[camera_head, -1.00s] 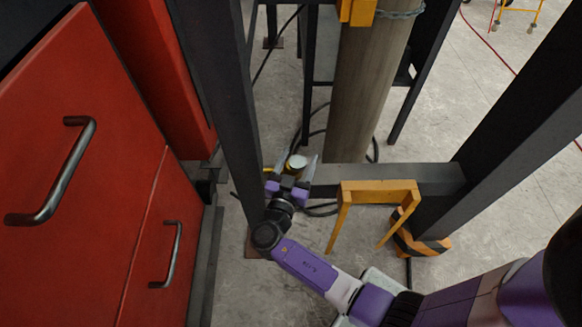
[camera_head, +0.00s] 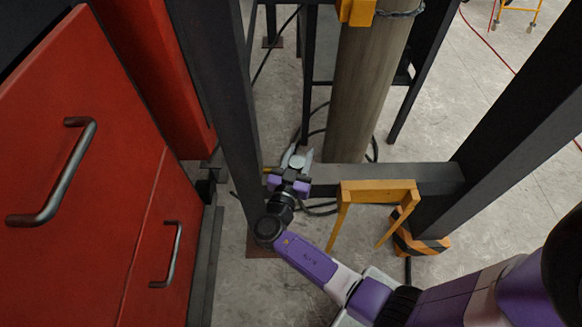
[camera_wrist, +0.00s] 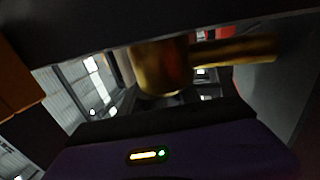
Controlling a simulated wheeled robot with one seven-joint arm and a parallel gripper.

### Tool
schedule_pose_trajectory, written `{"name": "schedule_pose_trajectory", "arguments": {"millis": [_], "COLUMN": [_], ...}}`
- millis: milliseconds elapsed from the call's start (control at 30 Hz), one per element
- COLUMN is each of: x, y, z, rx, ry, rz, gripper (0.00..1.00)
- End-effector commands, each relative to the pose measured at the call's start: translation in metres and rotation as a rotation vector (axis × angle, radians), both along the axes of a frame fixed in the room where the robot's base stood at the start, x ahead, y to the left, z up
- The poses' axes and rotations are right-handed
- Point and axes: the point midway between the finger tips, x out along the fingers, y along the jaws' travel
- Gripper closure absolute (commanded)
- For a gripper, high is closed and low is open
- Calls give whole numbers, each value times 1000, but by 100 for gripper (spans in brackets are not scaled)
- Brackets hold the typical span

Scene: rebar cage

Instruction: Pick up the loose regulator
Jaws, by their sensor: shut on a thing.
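The loose regulator (camera_head: 296,161) shows in the head view as a small pale round face between the fingertips of my gripper (camera_head: 297,157), just above the dark horizontal beam. In the wrist view its brass body (camera_wrist: 160,68) is close up, with a brass stem (camera_wrist: 235,50) reaching to the right. My gripper is shut on it. The fingers cover much of the regulator in the head view, and I cannot tell whether it still touches a support.
A dark upright post (camera_head: 222,110) stands close left of my gripper. A dark horizontal beam (camera_head: 390,180) runs to the right, with a yellow frame (camera_head: 378,190) in front. A red drawer cabinet (camera_head: 85,160) fills the left. A grey-brown column (camera_head: 365,90) stands behind.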

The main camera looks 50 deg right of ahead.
Motion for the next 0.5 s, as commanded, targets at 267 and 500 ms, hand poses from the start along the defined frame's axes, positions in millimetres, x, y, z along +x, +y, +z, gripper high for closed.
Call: {"name": "schedule_pose_trajectory", "arguments": {"millis": [267,500], "x": [1,1], "y": [0,0], "z": [6,25], "rx": [-3,-2], "ry": [-4,-6], "rz": [0,1], "gripper": [100,100]}}
